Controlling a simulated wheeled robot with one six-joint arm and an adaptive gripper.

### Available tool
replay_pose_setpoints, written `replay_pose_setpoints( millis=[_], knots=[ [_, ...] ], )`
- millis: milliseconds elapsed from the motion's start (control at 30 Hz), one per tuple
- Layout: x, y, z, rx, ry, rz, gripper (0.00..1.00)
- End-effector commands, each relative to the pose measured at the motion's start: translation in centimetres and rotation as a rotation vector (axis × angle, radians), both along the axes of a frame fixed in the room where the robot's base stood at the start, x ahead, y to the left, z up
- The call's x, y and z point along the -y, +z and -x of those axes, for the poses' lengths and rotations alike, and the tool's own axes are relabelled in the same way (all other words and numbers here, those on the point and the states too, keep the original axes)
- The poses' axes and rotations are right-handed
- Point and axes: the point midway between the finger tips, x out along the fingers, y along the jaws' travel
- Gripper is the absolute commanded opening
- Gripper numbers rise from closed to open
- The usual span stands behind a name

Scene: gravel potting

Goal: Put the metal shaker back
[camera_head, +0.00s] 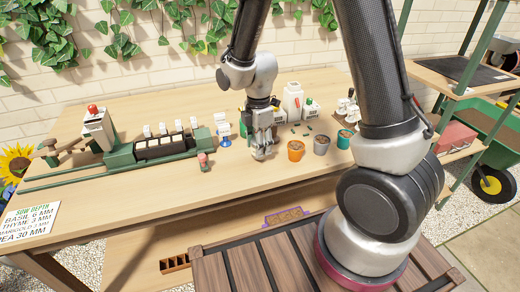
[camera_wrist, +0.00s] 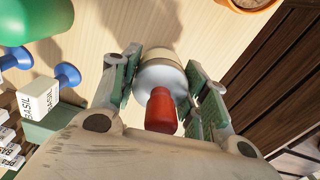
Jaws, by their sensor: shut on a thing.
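My gripper (camera_wrist: 162,88) is shut on a silvery round thing with a red top, which I take for the metal shaker (camera_wrist: 160,74). In the wrist view the shaker sits between the two finger pads, with a cream part at its far end. In the head view my gripper (camera_head: 262,150) is low over the middle of the wooden table, left of the pots. The shaker is small there and mostly covered by the fingers. I cannot tell whether it touches the table.
An orange pot (camera_head: 296,151), a grey pot (camera_head: 321,146) and a teal pot (camera_head: 344,140) stand to the right. A green planter rig (camera_head: 150,152) and small red item (camera_head: 203,161) are left. Front table is bare.

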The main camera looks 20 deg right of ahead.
Motion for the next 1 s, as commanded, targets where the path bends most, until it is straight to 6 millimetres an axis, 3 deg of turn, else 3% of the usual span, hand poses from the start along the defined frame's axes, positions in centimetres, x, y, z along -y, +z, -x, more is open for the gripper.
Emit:
replay_pose_setpoints(
  millis=[133,500,533,633,1000],
  knots=[
    [0.0,-1.9,0.0,-0.002,0.000,0.000,0.27],
    [0.0,-2.3,0.0,-0.001,0.000,0.000,0.27],
    [0.0,-2.3,0.0,0.000,0.000,0.000,0.48],
    [0.0,-2.3,0.0,0.000,0.000,0.000,0.66],
    [0.0,-1.9,-0.1,0.002,0.000,0.000,0.66]
  ],
)
